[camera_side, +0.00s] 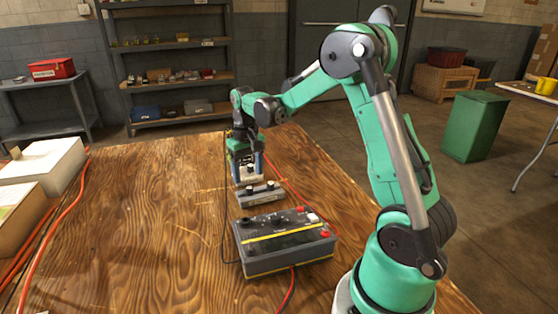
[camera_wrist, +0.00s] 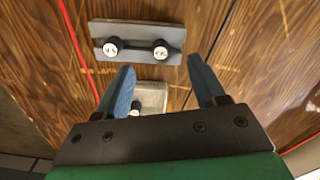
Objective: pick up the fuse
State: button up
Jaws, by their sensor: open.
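My gripper (camera_side: 247,176) points down over the wooden bench, and its two blue fingers are spread apart. A small pale, clear-looking block with a dark knob (camera_wrist: 151,98) lies between and beneath the fingers in the wrist view, partly hidden by my gripper (camera_wrist: 160,68). I cannot tell for certain which of these is the fuse. Nothing is visibly gripped.
A black battery-like box (camera_side: 285,243) with a yellow stripe and red terminals stands close to the grey block. Thin black and red cables run near it. White boxes (camera_side: 40,160) and orange cables lie at the left. The bench's middle left is clear.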

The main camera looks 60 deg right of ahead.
aim_at(249, 188)
jog(key=shift+f, duration=2.15)
grip_shut()
jog(key=shift+r, duration=0.1)
notch_tip(249, 188, up, 20)
